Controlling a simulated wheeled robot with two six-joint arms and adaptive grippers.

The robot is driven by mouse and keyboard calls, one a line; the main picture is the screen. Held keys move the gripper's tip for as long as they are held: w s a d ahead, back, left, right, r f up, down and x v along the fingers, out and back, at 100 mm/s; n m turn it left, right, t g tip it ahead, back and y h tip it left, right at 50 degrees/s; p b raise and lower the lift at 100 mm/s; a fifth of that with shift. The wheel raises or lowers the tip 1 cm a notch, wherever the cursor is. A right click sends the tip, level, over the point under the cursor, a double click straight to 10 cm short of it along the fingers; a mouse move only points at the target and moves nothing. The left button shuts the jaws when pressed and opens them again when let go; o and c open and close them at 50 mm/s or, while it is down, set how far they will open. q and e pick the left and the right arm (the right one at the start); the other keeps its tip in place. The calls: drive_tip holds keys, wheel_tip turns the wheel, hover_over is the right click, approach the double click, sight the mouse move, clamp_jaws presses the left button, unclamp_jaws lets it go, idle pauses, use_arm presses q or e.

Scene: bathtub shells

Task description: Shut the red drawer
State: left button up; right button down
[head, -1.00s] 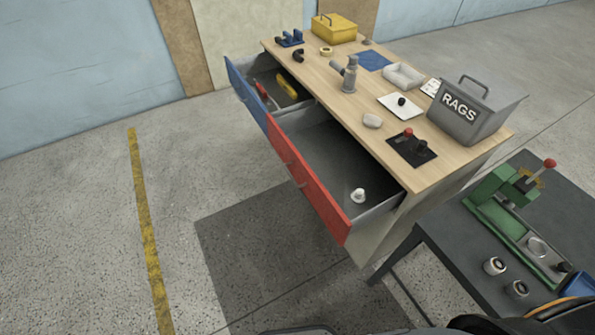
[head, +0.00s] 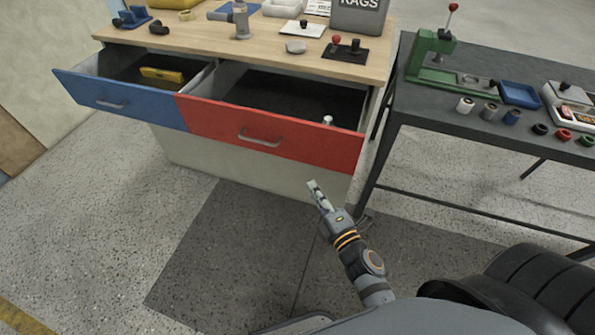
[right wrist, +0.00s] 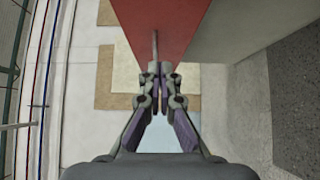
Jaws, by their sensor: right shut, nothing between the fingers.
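The red drawer (head: 270,135) of the wooden-topped workbench is pulled open, and a small white item (head: 327,120) shows inside near its right end. Its grey bar handle (head: 259,138) is on the front. My right gripper (head: 313,187) is shut and empty, in front of and below the right part of the red drawer, apart from it in the head view. In the right wrist view the shut fingertips (right wrist: 160,70) point toward the red front (right wrist: 170,25); contact cannot be told there. My left gripper is not in view.
The blue drawer (head: 120,98) to the left is also open, with a yellow level (head: 162,75) inside. A dark side table (head: 430,115) with a green press (head: 430,60) stands at the right. The floor before the drawers is clear.

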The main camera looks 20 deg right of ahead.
drive_tip(key=w+p, duration=0.1)
drive_tip(key=w, duration=0.3)
drive_tip(key=w+p, duration=0.1)
drive_tip(key=w, duration=0.3)
drive_tip(key=w+d, duration=0.1)
drive_tip(key=w, duration=0.3)
drive_tip(key=shift+w+p, duration=0.35)
drive_tip(key=shift+p, duration=0.05)
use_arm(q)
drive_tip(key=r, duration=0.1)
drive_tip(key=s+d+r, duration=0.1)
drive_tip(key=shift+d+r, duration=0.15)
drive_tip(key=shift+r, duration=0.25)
use_arm(e)
drive_tip(key=shift+w+d, duration=0.2)
drive_tip(key=shift+w, duration=0.1)
